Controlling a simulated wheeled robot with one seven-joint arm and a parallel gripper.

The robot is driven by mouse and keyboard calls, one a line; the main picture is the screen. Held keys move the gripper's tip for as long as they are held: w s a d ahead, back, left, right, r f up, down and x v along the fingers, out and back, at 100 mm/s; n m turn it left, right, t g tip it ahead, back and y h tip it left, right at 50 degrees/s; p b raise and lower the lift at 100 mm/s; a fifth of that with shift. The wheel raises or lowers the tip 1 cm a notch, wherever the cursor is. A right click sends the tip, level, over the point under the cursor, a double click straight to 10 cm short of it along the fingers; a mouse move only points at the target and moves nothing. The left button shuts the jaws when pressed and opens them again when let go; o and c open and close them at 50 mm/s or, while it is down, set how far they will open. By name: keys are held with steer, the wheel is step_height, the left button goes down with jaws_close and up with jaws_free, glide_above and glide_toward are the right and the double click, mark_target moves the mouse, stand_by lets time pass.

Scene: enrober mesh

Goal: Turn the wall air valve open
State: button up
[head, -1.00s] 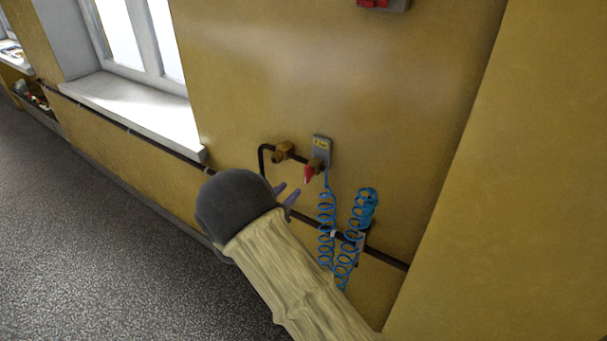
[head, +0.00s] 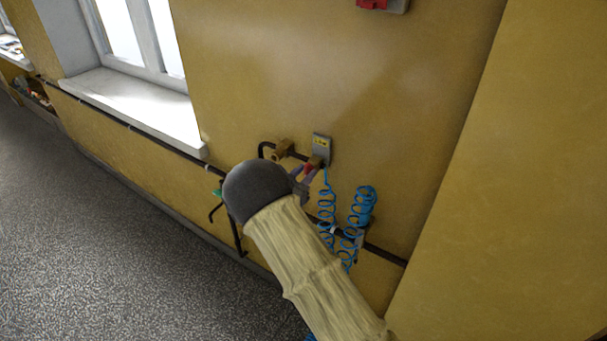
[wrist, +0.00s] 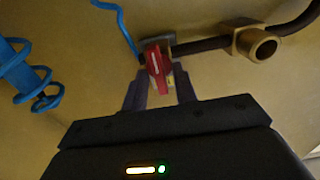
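The wall air valve has a red lever handle (head: 308,169) on a brass body, on the pipe below a small grey plate with a yellow label (head: 321,150). In the wrist view the red handle (wrist: 155,62) points toward me, with its lower end between my two purple fingers. My gripper (head: 303,180) is at the valve, its fingers apart on either side of the handle. The gripper (wrist: 160,88) looks open, with a gap beside the handle; I cannot tell whether a finger touches it. My dark wrist hides part of the pipe in the head view.
A blue coiled hose (head: 326,205) hangs just right of the valve, with another coil (head: 361,210) beside it. A brass fitting (head: 283,149) sits on the dark pipe to the left. A red box (head: 378,4) is higher up. A window sill (head: 130,108) is at left.

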steer(key=shift+f+b, duration=0.15)
steer(key=shift+b, duration=0.4)
steer(key=m+b, duration=0.2)
steer(key=b, duration=0.1)
steer(key=m+b, duration=0.1)
steer(key=b, duration=0.1)
steer(key=shift+d+f+m, duration=0.1)
steer(key=shift+f+m, duration=0.15)
steer(key=shift+m, duration=0.05)
steer(key=m+b, duration=0.7)
steer(key=b, duration=0.3)
steer(key=m+b, duration=0.7)
steer(key=b, duration=0.4)
steer(key=shift+s+d, duration=0.15)
steer(key=o, duration=0.6)
